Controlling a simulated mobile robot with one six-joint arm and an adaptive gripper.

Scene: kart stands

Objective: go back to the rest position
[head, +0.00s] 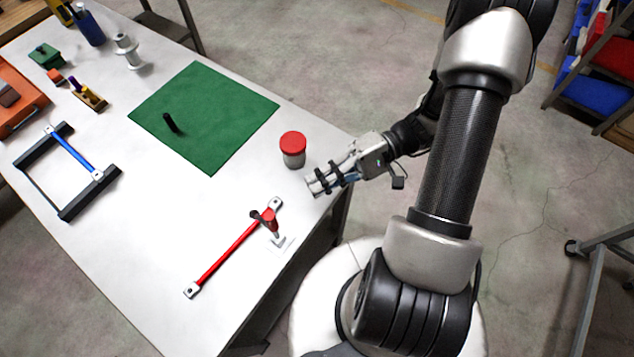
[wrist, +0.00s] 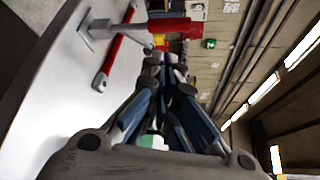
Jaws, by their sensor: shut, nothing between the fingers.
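My gripper (head: 321,184) is over the right edge of the white table (head: 150,270), just below and right of a grey jar with a red lid (head: 293,146). Its fingers point left in the head view. In the wrist view the fingers (wrist: 166,62) are shut together with nothing between them. A red bar (head: 232,252) with grey ends lies on the table in front of the gripper. A small stand with a red upper part (head: 270,220) rises beside the bar's upper end; it also shows in the wrist view (wrist: 165,27).
A green mat (head: 215,110) holds a black upright peg (head: 171,123). A dark frame with a blue bar (head: 72,150) lies at left. Small parts and an orange tray (head: 32,98) are farther back.

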